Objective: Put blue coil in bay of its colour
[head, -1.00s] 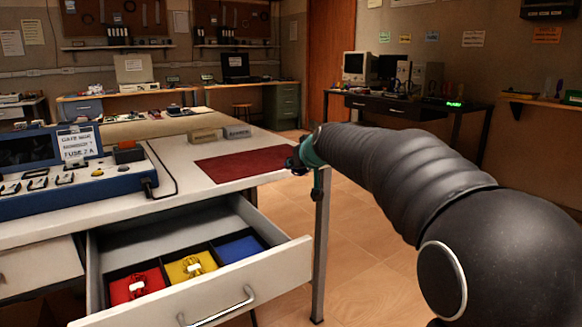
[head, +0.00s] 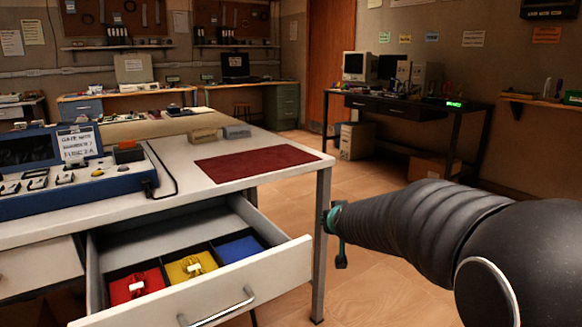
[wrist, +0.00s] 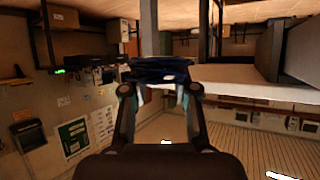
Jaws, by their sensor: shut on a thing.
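My gripper (head: 334,216) is beside the table's right front leg, below tabletop height and to the right of the open drawer. In the wrist view my gripper (wrist: 160,88) is shut on the dark blue coil (wrist: 160,68), held between the fingertips. In the head view the coil is mostly hidden by the gripper. The open drawer (head: 272,270) has a row of three bays. The red bay (head: 120,293) holds a red coil (head: 137,287), the yellow bay (head: 177,274) holds a yellow coil (head: 192,266), and the blue bay (head: 240,250) is empty.
The white table (head: 190,180) carries a blue instrument (head: 80,190) at left and a dark red mat (head: 255,163) at right. The table's front leg (head: 321,250) stands between my gripper and the drawer. The floor to the right is open.

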